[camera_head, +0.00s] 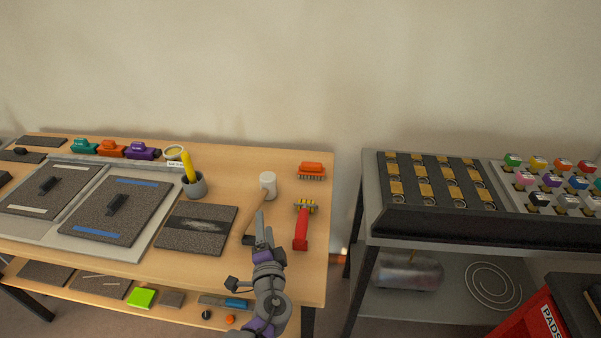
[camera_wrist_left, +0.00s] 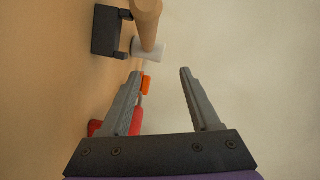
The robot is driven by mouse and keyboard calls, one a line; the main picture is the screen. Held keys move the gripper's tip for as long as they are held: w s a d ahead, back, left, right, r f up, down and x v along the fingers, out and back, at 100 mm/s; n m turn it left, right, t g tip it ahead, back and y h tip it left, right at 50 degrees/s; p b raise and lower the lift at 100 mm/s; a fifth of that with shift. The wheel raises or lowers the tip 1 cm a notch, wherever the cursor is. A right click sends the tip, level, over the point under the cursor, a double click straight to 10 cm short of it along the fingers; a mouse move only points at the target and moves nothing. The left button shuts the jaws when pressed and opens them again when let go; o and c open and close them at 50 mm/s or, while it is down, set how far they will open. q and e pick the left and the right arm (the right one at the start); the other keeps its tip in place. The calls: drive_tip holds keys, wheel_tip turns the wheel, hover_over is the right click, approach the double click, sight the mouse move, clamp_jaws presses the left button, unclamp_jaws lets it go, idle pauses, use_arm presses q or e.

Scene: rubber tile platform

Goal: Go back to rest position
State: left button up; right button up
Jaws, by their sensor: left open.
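My left gripper (camera_head: 262,232) is open and empty in the head view, above the front right part of the wooden table. Its two grey fingers also show spread apart in the left wrist view (camera_wrist_left: 160,86), with nothing between them. My right gripper is not in view.
Colored clamp-like items stand at the back left. A grey cart (camera_head: 370,220) with a black rack (camera_head: 432,182) stands right, across a gap.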

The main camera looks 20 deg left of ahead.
use_arm(q)
drive_tip(key=s+a+r+n+g+h+p, duration=0.1)
drive_tip(key=s+a+r+n+g+p, duration=0.15)
drive_tip(key=s+n+g+p, duration=0.55)
drive_tip(key=s+d+r+g+h+p, duration=0.1)
drive_tip(key=s+d+h+p, duration=0.3)
drive_tip(key=s+d, duration=0.6)
drive_tip(key=r+h, duration=0.1)
drive_tip(key=h, duration=0.1)
drive_tip(key=shift+d+r+n+h, duration=0.15)
drive_tip(key=shift+d+n+h, duration=0.15)
drive_tip(key=shift+n+h, duration=0.1)
